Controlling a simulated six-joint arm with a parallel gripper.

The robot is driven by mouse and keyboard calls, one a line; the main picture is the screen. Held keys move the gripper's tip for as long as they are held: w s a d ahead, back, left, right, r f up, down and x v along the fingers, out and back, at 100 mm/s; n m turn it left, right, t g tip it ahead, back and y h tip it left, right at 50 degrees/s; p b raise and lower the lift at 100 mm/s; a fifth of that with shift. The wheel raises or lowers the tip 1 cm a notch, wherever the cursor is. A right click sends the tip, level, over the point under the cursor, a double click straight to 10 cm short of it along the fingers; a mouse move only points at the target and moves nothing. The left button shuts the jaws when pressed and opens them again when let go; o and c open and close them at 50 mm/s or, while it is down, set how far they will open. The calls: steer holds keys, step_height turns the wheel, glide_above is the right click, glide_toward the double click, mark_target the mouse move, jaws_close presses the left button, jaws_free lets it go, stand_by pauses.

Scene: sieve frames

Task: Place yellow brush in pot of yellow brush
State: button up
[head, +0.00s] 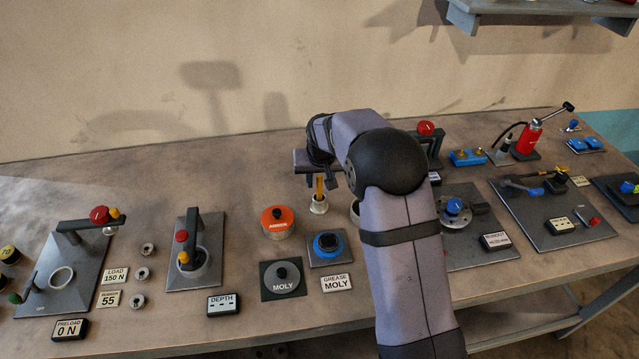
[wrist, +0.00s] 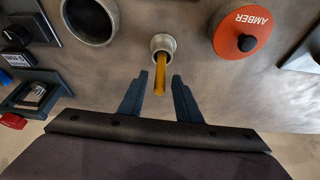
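The yellow brush (head: 319,186) stands in a small pale metal pot (head: 318,205) near the middle of the bench. In the wrist view the brush handle (wrist: 160,73) rises out of the pot (wrist: 163,43) toward the camera, and its lower end is hidden inside. My gripper (wrist: 160,76) is open, with its two dark fingers on either side of the handle and a visible gap at each side. In the head view my gripper is mostly hidden by my wrist, above the pot.
An orange-lidded AMBER can (head: 277,222) stands left of the pot; it also shows in the wrist view (wrist: 241,33). Test stands and labels crowd both sides.

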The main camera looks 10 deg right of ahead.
steer(key=b+v, duration=0.2)
steer(key=v, duration=0.8)
steer(key=shift+s+r, duration=0.1)
steer(key=s+d+f+g, duration=0.1)
steer(key=s+f, duration=0.3)
steer(key=s, duration=0.6)
steer(key=s+d+f+g, duration=0.1)
steer(key=s+f+g, duration=0.1)
steer(key=s, duration=0.9)
steer(key=s+d+f+n+g, duration=0.1)
steer(key=s+f, duration=0.4)
steer(key=s, duration=0.5)
steer(key=shift+s+d+f+g, duration=0.15)
steer(key=shift+s+f+g, duration=0.15)
steer(key=shift+s, duration=0.05)
